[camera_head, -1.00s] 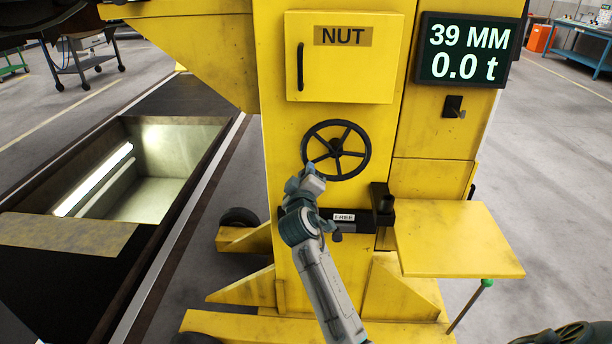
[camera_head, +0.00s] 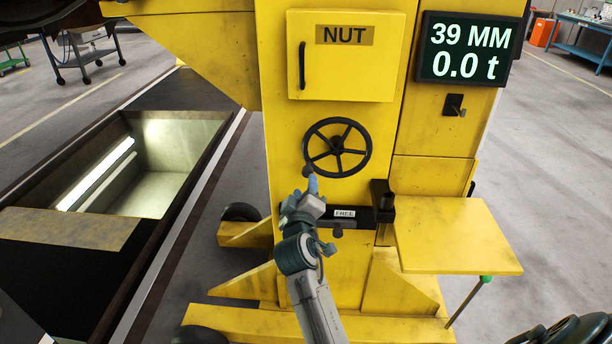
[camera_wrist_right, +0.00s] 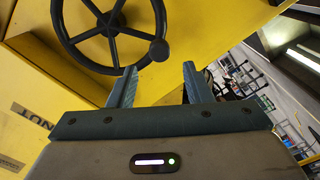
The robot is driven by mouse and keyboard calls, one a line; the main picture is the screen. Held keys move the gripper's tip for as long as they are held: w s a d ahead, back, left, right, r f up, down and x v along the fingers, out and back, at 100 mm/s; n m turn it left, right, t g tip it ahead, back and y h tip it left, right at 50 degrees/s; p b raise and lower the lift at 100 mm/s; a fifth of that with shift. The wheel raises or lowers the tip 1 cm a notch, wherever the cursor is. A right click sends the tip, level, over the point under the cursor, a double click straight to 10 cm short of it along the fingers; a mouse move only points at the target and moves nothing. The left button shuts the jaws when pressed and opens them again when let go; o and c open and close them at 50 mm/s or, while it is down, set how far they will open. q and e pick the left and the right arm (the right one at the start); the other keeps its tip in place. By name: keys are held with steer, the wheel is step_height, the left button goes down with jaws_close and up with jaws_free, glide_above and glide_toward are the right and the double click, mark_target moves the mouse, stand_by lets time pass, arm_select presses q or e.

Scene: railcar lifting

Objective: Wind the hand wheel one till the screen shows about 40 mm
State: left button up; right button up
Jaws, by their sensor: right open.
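The black hand wheel (camera_head: 337,127) is on the front of the yellow column, with spokes and a round knob (camera_head: 307,171) at its lower left rim. The screen (camera_head: 467,51) reads 39 MM and 0.0 t. My right gripper (camera_head: 312,184) is just below the knob. In the right wrist view my gripper (camera_wrist_right: 159,70) is open and empty, its fingers apart. The knob (camera_wrist_right: 158,50) shows beyond the fingertips, between their lines, and looks clear of them. The wheel (camera_wrist_right: 112,30) is partly cut off at the top there. My left gripper is not in view.
A NUT door (camera_head: 345,75) is above the wheel. A black bar with a FREE label (camera_head: 345,213) is below it, close to my right gripper. A yellow shelf (camera_head: 455,240) juts out at right. An open pit (camera_head: 160,165) lies at left.

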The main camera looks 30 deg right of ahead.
steer(key=shift+v, duration=1.5)
steer(key=a+f+n+g+y, duration=0.1)
steer(key=a+f+g+y, duration=0.15)
steer(key=f, duration=1.05)
steer(key=a+f+n+g+y, duration=0.1)
steer(key=f+y, duration=0.2)
steer(key=f, duration=0.9)
steer(key=s+f+g+y, duration=0.1)
steer(key=s+f, duration=0.3)
steer(key=f, duration=0.5)
steer(key=s+f+g, duration=0.1)
steer(key=s+f, duration=0.3)
steer(key=f, duration=0.5)
steer(key=s+d+f+m+g+y, duration=0.1)
steer(key=s+d+f+m+g, duration=0.15)
steer(key=s+f, duration=1.05)
steer(key=s+d+f+m+g+y, duration=0.15)
steer(key=s+f+g, duration=0.25)
steer(key=s+f, duration=0.9)
steer(key=s+d+m+g, duration=0.1)
steer(key=s+d+g, duration=0.1)
steer(key=s, duration=1.4)
steer(key=shift+d+f+m+h, duration=0.3)
steer(key=shift+d+f+m, duration=0.05)
steer(key=shift+m, duration=0.05)
